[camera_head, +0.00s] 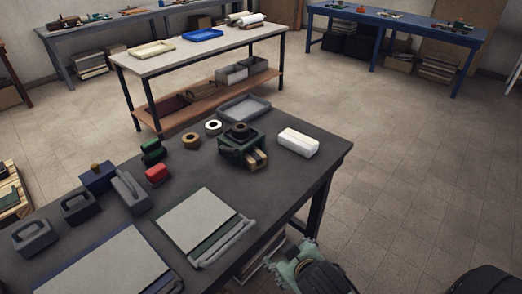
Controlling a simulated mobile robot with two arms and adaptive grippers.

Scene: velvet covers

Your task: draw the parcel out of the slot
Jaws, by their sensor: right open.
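A dark green block-like holder (232,148) stands on the dark table (180,178), right of its middle. A small tan piece (257,160) shows at its front right side, seemingly in an opening there; it may be the parcel, but it is too small to be sure. A dark ring-shaped piece (240,131) lies on top of the holder. My right gripper (289,256) is open and looks empty at the bottom of the view. It is beyond the table's near right edge, well apart from the holder. My left gripper is not in view.
A white wrapped pack (298,142) lies right of the holder, with a grey tray (244,107) behind. Floor right of the table is clear.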

